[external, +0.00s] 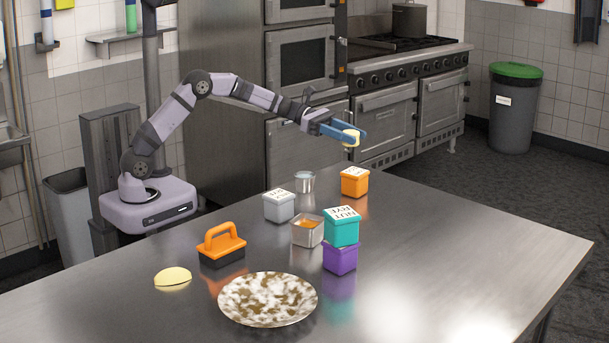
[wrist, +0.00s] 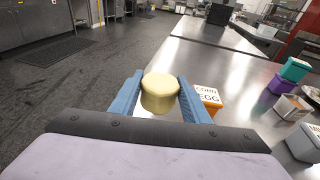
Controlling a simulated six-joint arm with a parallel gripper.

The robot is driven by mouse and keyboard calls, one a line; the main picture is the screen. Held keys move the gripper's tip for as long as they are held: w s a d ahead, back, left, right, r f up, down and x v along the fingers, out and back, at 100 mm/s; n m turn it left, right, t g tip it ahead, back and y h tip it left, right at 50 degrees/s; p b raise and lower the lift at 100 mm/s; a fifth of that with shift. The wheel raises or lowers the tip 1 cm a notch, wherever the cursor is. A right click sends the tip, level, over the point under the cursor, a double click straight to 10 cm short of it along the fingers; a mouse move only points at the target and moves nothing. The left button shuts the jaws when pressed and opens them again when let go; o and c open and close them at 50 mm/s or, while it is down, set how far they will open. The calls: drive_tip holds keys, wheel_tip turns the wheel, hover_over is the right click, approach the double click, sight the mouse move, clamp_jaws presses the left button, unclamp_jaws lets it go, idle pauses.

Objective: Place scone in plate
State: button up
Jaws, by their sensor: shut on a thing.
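The scone (external: 350,137) is a pale yellow round piece. My gripper (external: 349,136) is shut on it and holds it raised beyond the far edge of the steel table in the external view. In the wrist view the scone (wrist: 160,93) sits between the two blue fingers of my gripper (wrist: 160,92). The plate (external: 268,299), white with brown mottling, lies on the near part of the table, well away from my gripper.
Several boxes stand mid-table: orange (external: 355,182), white (external: 279,206), teal (external: 342,227) on purple (external: 340,257). An open metal container (external: 308,231) and a metal cup (external: 305,182) are beside them. An orange-handled black tool (external: 222,246) and a yellow half-round piece (external: 173,276) lie near the plate. The right side is clear.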

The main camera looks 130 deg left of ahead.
sight(257, 300)
drive_tip(key=shift+r, duration=0.1)
